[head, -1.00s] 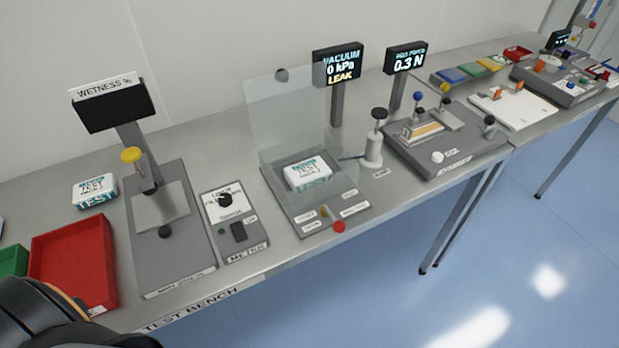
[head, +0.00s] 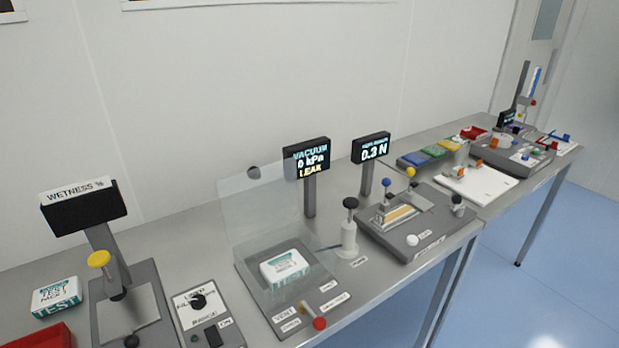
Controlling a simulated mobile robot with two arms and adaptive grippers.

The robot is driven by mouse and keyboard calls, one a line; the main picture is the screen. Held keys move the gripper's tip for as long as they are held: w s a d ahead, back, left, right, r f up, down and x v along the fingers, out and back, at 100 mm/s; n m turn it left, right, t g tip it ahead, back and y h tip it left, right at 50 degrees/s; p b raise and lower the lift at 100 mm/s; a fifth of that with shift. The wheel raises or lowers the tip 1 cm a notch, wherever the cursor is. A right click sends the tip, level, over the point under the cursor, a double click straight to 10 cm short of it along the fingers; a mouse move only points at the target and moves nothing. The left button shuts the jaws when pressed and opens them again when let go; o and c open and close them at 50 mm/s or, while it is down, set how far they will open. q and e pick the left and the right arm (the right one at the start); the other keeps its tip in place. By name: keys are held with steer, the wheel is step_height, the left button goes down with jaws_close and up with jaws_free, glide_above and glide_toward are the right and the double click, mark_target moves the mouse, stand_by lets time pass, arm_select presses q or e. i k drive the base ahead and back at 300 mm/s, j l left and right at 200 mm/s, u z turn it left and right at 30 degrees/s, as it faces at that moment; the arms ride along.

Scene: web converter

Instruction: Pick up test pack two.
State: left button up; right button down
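Two white and teal packs labelled TEST are in the head view. One pack (head: 56,297) stands on the bench at the far left, beside the wetness meter. The other pack (head: 285,268) lies on the plate of the vacuum station, under its raised clear lid. The small number on each label is too blurred to read surely, so I cannot tell which is pack two. Neither gripper shows in the view.
The wetness meter (head: 83,207) with its yellow knob stands right of the left pack. A red tray (head: 40,338) is at the bottom left. The raised clear lid (head: 262,208) stands behind the other pack. A hand pump (head: 349,238) is to its right.

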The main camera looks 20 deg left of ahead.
mark_target(277, 272)
steer(key=i+l+u, duration=0.1)
steer(key=l+u, duration=0.25)
steer(key=u, duration=0.15)
steer(key=i+l+u, duration=0.1)
steer(key=l+u, duration=0.4)
steer(key=j, duration=0.1)
